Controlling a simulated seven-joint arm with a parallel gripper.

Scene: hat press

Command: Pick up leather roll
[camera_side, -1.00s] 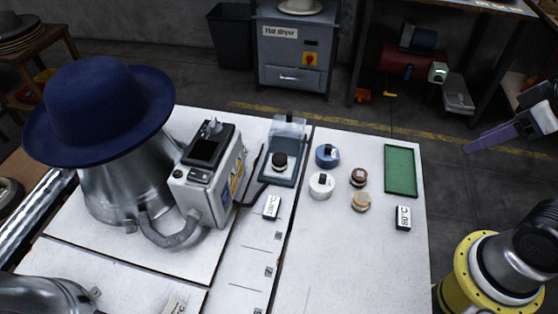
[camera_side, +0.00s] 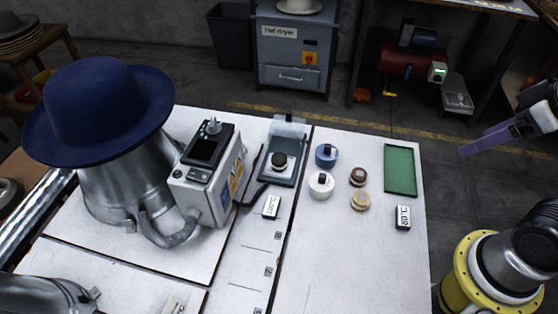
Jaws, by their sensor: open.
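Small rolls stand on the white table right of the dark seam. A dark brown roll (camera_side: 358,177) and a tan roll (camera_side: 361,201) sit close together, one behind the other. No label shows which of these two is the leather roll. A blue roll (camera_side: 327,156) and a white roll (camera_side: 321,186) stand just left of them. My gripper (camera_side: 462,151) has purple fingers and hangs at the right edge, past the table, well apart from the rolls. It is open and empty.
A green tray (camera_side: 401,171) and an 80°C block (camera_side: 403,217) lie right of the rolls. A grey stand (camera_side: 287,151) holds another dark roll. The control box (camera_side: 207,176) and blue hat (camera_side: 98,108) fill the left. The table's front right is clear.

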